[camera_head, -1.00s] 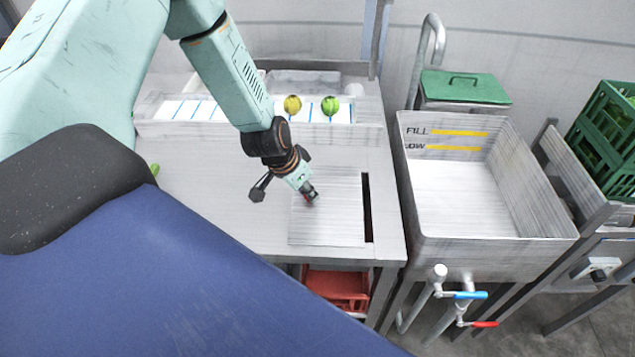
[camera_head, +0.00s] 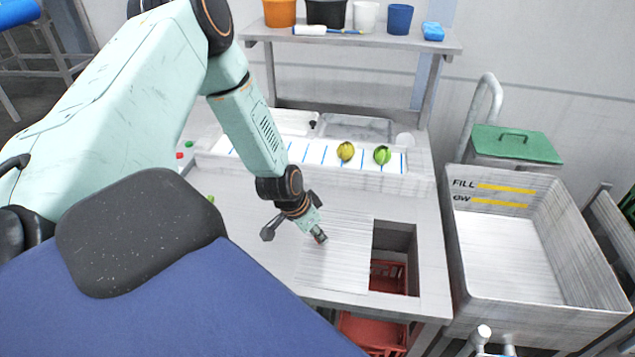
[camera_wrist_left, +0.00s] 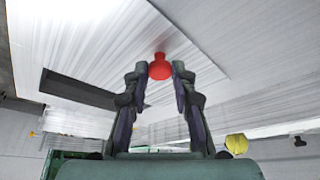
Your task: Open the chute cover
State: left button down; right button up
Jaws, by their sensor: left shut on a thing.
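The chute cover (camera_head: 345,258) is a flat grey-white ribbed plate on the bench top. It lies to the left of the chute opening (camera_head: 396,238), a rectangular hole that is largely uncovered. My left gripper (camera_head: 319,236) is over the left part of the cover, pointing down. In the left wrist view, my left gripper (camera_wrist_left: 160,72) is shut on a red knob (camera_wrist_left: 160,66) that stands on the cover (camera_wrist_left: 185,45). The fingers hide part of the knob in the head view. My right gripper is out of view.
A red crate (camera_head: 372,332) stands under the bench, and red also shows through the opening.

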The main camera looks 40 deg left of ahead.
pick_arm(q)
jog(key=shift+d, duration=0.15)
jog(key=c, duration=1.1)
grip_release()
jog(key=shift+w+d, duration=0.15)
